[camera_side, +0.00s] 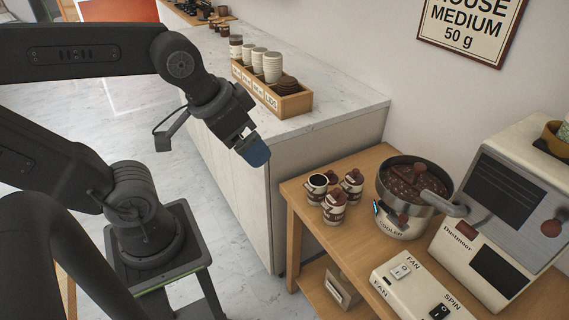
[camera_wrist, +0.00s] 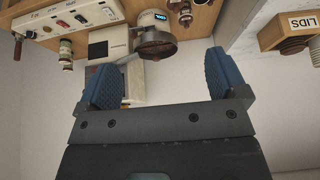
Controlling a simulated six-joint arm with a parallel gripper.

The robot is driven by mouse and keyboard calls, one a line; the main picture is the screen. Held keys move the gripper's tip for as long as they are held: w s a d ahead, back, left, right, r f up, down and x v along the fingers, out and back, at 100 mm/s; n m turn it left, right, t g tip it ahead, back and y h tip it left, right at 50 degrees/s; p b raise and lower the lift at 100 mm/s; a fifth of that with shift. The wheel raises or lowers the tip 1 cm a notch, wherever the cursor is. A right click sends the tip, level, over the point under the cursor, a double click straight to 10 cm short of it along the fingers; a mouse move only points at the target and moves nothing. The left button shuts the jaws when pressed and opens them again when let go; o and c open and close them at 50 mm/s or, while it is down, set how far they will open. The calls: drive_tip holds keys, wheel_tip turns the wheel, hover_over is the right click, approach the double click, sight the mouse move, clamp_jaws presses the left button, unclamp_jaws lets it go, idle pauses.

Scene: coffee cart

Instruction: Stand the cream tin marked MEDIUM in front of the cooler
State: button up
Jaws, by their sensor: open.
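Three small cream-and-brown tins or cups stand close together on the wooden table to the left of the cooler in the side view: an open one with a dark inside (camera_side: 317,187), one at the right (camera_side: 352,184) and one in front (camera_side: 334,208). Their markings are too small to read, so I cannot tell which says MEDIUM. The cooler (camera_side: 402,226) is a round steel pan holding dark beans; it also shows in the wrist view (camera_wrist: 156,38). My gripper (camera_side: 256,152) is above the counter's front edge, left of the tins. Its blue fingers (camera_wrist: 163,68) are apart, with nothing between them.
A roaster (camera_side: 500,235) stands right of the cooler, and a FAN/SPIN switch box (camera_side: 415,284) lies in front. A LIDS crate (camera_side: 296,104) with cups sits on the white counter (camera_side: 345,100). A wall sign (camera_side: 472,28) reads HOUSE MEDIUM 50 g.

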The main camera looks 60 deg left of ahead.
drive_tip(key=m+t+y, duration=0.2)
drive_tip(key=m+t, duration=0.1)
drive_tip(key=t, duration=0.1)
hover_over(309, 193)
drive_tip(key=s+a, duration=0.2)
wheel_tip(309, 193, down, 14)
drive_tip(key=f, duration=0.1)
wheel_tip(309, 193, down, 13)
drive_tip(key=a+m+t+h, duration=0.2)
drive_tip(key=a+t+h, duration=0.1)
drive_tip(key=h, duration=0.1)
drive_tip(key=s+d+f+n+t+h, duration=0.1)
drive_tip(key=s+d+f+n+t, duration=0.3)
drive_tip(key=s+f, duration=0.45)
drive_tip(key=shift+m+t, duration=0.5)
drive_tip(key=shift+m, duration=0.1)
drive_tip(key=w, duration=0.4)
drive_tip(key=w+r, duration=0.1)
drive_tip(key=w, duration=0.2)
drive_tip(key=shift+w, duration=0.1)
drive_tip(key=shift+w+d+f, duration=0.1)
drive_tip(key=shift+w+d, duration=0.1)
drive_tip(key=shift+w, duration=0.7)
drive_tip(key=shift+w+d+f, duration=0.15)
drive_tip(key=shift+w, duration=0.7)
drive_tip(key=shift+w+d+f, duration=0.1)
drive_tip(key=shift+w+d, duration=0.1)
drive_tip(key=shift+w, duration=0.7)
